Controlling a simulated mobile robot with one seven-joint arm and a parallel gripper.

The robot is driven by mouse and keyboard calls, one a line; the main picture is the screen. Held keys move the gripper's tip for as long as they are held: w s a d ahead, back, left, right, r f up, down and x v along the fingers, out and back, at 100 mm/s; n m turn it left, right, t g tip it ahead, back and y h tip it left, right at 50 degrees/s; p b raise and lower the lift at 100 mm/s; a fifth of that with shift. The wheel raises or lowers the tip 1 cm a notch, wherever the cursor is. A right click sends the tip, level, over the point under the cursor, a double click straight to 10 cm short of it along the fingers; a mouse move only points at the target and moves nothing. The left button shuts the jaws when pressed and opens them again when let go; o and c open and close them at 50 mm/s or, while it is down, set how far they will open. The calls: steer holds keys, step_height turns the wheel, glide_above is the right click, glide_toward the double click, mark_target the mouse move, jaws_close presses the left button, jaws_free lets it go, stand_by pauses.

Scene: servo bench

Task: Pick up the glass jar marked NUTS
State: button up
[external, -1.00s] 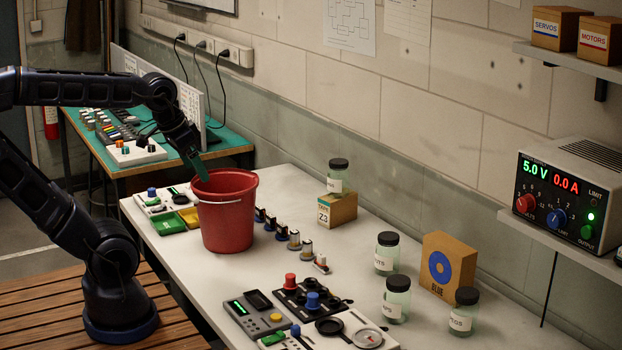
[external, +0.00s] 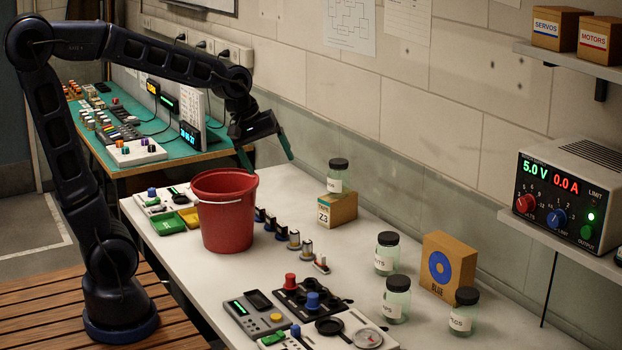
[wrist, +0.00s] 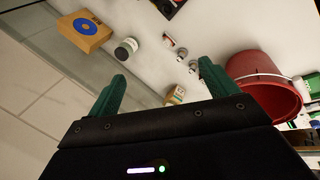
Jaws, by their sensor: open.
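The glass jar whose label seems to end in "UTS" (external: 386,262) stands upright on the white bench, with a dark lid and part of its label turned from view. A similar jar (external: 338,185) stands on a small Z3 box; two more, one (external: 396,306) and another (external: 462,320), stand nearer the front. My gripper (external: 270,164) is open and empty, its green fingers spread above the back of the bench, left of and apart from the jars. In the wrist view my gripper (wrist: 163,70) also shows empty, with one jar (wrist: 125,50) beyond it; its label is unreadable there.
A red bucket (external: 226,225) stands left of the jars. The Z3 box (external: 337,209) and a blue-circle box (external: 447,264) flank the UTS jar. Small knobs (external: 294,240) and control panels (external: 310,297) line the front. The wall runs close behind; a shelf power supply (external: 560,195) is at right.

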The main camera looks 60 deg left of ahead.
steer(key=w+d+f+n, duration=0.2)
steer(key=w+f+n, duration=0.15)
steer(key=w, duration=0.35)
steer(key=w+d+f+n, duration=0.2)
steer(key=w+f+n, duration=0.1)
steer(key=w+n, duration=0.3)
steer(key=n, duration=0.9)
glide_toward(388, 237)
step_height(388, 237, down, 3)
steer(key=a, duration=0.2)
steer(key=shift+h, duration=0.4)
steer(key=x, duration=0.5)
steer(key=shift+w+d, duration=0.25)
steer(key=shift+w, duration=0.2)
steer(key=shift+d+x, duration=0.15)
steer(key=shift+x, duration=1.2)
steer(key=shift+d+x, duration=0.15)
steer(key=shift+x, duration=1.2)
steer(key=shift+w+r, duration=0.1)
steer(key=shift+w, duration=0.05)
steer(key=c, duration=1.1)
steer(key=shift+r, duration=0.15)
steer(key=shift+c, duration=0.2)
